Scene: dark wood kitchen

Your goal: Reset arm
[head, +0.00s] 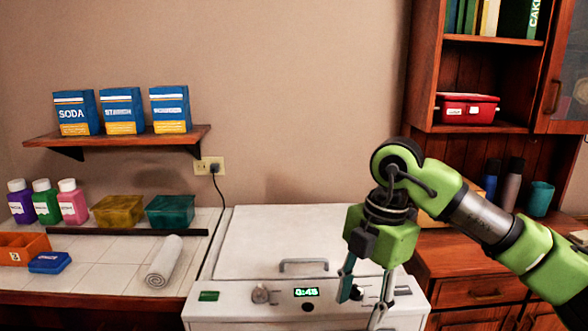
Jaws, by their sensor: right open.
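My right arm comes in from the right in the head view. Its green and black right gripper (364,306) points downward in front of the white appliance (240,240). The gripper covers part of the right side of the appliance's lid and front panel. The lid is down, with a grey handle (303,265). The panel has a knob (261,294) and a lit green display (306,292) reading about 0:45. My left gripper is not in view.
Left, a tiled counter (120,258) holds several bottles (45,202), yellow (119,211) and teal (170,211) boxes and a rolled towel (164,262). Above, blue boxes (122,110) stand on a wall shelf (117,139). Right, a wooden cabinet (422,80) holds a red container (467,108).

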